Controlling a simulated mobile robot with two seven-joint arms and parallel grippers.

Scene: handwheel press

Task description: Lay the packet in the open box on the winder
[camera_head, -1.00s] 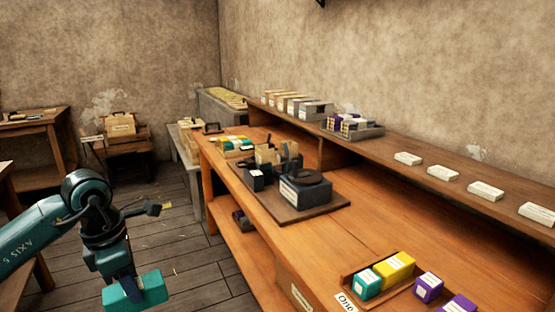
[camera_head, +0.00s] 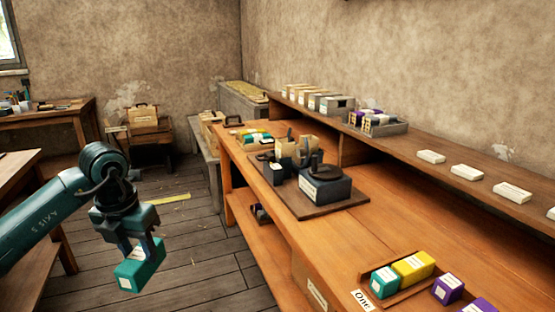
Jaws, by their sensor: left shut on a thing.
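My left gripper (camera_head: 147,246) points down over the floor at the lower left and is shut on a teal packet (camera_head: 138,272) with a white label. The packet hangs clear of the bench, to its left. The winder (camera_head: 325,187), a dark machine with a round top and a white label, stands on a dark board on the long wooden bench. Tan open box shapes (camera_head: 308,152) show at its back; their insides are hard to make out. My right gripper is not in view.
The bench (camera_head: 400,213) has clear wood right of the winder. A tray at its front holds a teal packet (camera_head: 384,281) and a yellow packet (camera_head: 412,266); purple packets (camera_head: 447,289) lie beside it. White cards (camera_head: 467,172) lie on the raised shelf. Open floor lies left of the bench.

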